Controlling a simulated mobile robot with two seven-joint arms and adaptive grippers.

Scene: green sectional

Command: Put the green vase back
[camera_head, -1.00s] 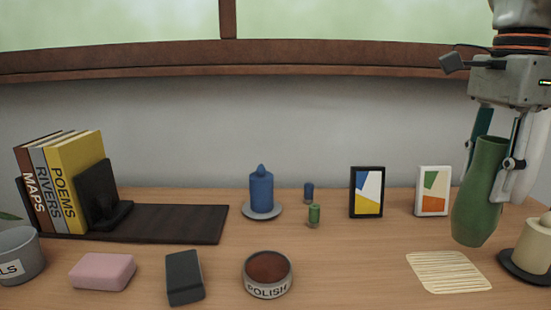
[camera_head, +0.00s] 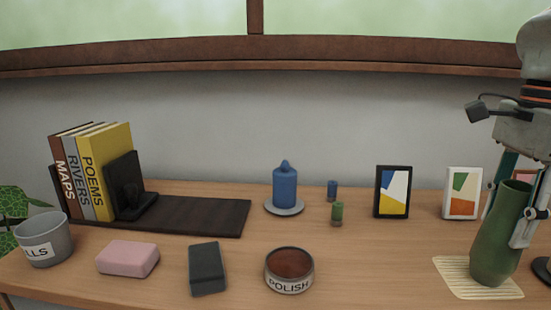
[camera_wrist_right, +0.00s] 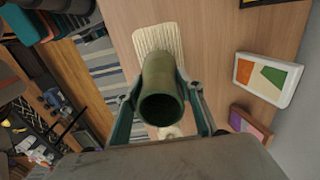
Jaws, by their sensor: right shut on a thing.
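The green vase (camera_head: 495,245) is upright over the cream striped mat (camera_head: 450,275) at the right of the table in the head view. Its base overlaps the mat in the picture; I cannot tell for sure whether it touches. My right gripper (camera_head: 514,208) is shut on the vase near its upper part. In the right wrist view the vase (camera_wrist_right: 163,90) shows its open mouth between the two fingers (camera_wrist_right: 162,110), with the mat (camera_wrist_right: 155,38) beyond it. My left gripper is in neither view.
A white-framed picture (camera_head: 462,193) and a black-framed picture (camera_head: 393,192) stand behind and left of the vase. A blue candle (camera_head: 285,187), a polish tin (camera_head: 289,285), a dark block (camera_head: 207,268) and a pink block (camera_head: 128,259) stand further left. Books (camera_head: 104,165) stand at the far left.

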